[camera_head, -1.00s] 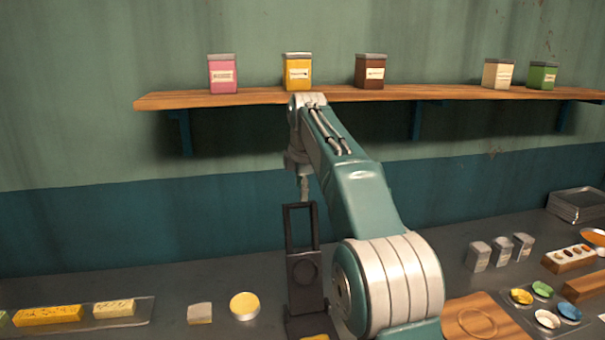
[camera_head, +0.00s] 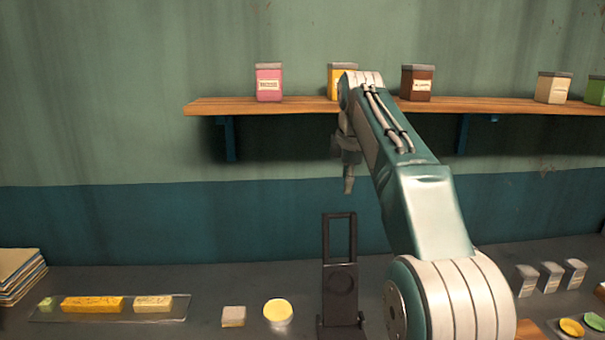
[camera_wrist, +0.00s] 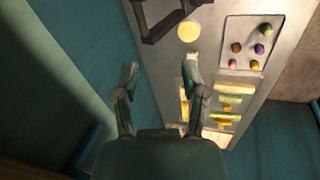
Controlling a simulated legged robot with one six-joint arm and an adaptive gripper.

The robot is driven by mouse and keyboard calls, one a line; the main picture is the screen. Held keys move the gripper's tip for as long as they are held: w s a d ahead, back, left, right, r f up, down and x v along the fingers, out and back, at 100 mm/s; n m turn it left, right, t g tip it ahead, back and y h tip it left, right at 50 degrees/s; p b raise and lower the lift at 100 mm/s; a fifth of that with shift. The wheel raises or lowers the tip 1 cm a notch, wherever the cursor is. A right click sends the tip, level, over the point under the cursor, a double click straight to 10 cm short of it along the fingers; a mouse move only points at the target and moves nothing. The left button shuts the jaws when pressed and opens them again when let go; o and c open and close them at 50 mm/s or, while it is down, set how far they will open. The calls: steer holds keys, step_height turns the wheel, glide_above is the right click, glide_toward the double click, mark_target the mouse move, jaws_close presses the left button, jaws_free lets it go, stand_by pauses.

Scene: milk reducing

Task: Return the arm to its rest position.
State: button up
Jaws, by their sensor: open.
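My arm, teal and white, rises from the lower right of the head view and bends at a high joint in front of the shelf. My gripper (camera_head: 348,180) hangs down from it, above the black frame-like stand and apart from the counter. In the wrist view my gripper (camera_wrist: 160,78) has its two fingers spread, with nothing between them. The counter lies beyond the fingers.
A wooden shelf (camera_head: 290,106) holds a pink canister (camera_head: 268,83), a yellow one partly behind my arm, and others. The black stand (camera_head: 340,285), a round yellow-topped tin (camera_head: 278,312) and a tray of yellow blocks (camera_head: 180,308) are on the counter. Stacked papers (camera_head: 20,276) lie left.

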steer(key=s+m, duration=0.5)
steer(key=s, duration=0.4)
steer(key=s+f+m+t, duration=0.1)
steer(key=s+f+m, duration=0.4)
steer(key=s+f, duration=0.4)
steer(key=s+f+m+t, duration=0.1)
steer(key=s+f+m, duration=0.5)
steer(key=s, duration=1.1)
step_height(320, 180, down, 3)
